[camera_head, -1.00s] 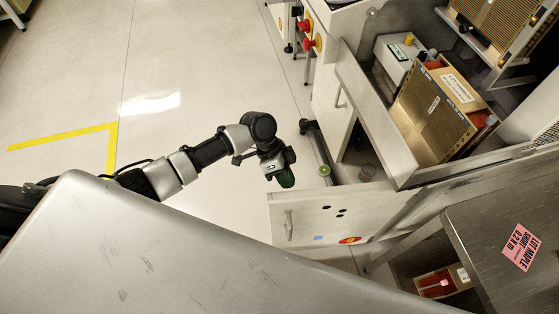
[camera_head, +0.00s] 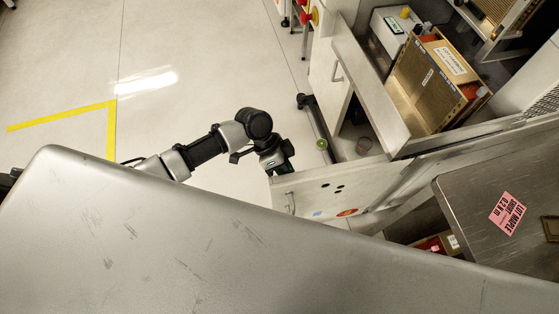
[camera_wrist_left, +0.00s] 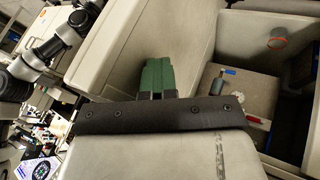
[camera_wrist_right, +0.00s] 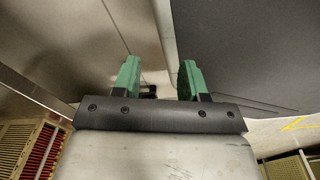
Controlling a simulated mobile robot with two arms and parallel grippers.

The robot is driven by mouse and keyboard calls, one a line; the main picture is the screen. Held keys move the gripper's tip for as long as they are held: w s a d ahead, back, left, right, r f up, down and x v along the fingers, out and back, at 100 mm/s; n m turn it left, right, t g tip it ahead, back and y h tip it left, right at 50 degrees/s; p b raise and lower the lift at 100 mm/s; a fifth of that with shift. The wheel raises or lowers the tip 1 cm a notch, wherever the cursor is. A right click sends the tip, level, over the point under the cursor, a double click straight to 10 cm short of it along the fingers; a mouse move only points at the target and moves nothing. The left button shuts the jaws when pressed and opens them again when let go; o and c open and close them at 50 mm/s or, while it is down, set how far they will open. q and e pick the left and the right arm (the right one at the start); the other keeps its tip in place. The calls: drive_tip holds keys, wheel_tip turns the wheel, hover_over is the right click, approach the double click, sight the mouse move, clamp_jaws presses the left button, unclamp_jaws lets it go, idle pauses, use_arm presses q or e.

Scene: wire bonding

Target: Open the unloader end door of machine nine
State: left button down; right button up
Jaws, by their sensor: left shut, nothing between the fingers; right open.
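A cream door (camera_head: 365,193) with a bar handle, small dark dots and coloured stickers stands swung out from the machine cabinet, so the end door appears open. My left gripper (camera_head: 286,165) is at its free upper edge, near the handle end. In the left wrist view, my left gripper (camera_wrist_left: 157,66) is shut and empty, in front of a cream panel (camera_wrist_left: 120,50); I cannot tell whether they touch. My right gripper is outside the head view. In the right wrist view, my right gripper (camera_wrist_right: 160,80) is open and empty near grey panels.
A metal table (camera_head: 470,215) with a pink label (camera_head: 508,213) is at right. Floor at left is clear.

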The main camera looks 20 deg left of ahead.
sight(288, 189)
use_arm(q)
drive_tip(key=s, duration=0.1)
drive_tip(key=s+d+p, duration=0.1)
drive_tip(key=s, duration=0.1)
drive_tip(key=s+d+p, duration=0.1)
drive_tip(key=shift+s+r, duration=0.2)
drive_tip(key=shift+s, duration=0.15)
drive_tip(key=shift+s+d+f, duration=0.15)
drive_tip(key=shift+s, duration=0.05)
use_arm(e)
drive_tip(key=s, duration=0.3)
drive_tip(key=s+r, duration=0.1)
drive_tip(key=shift+s+d, duration=0.2)
drive_tip(key=shift+d, duration=0.2)
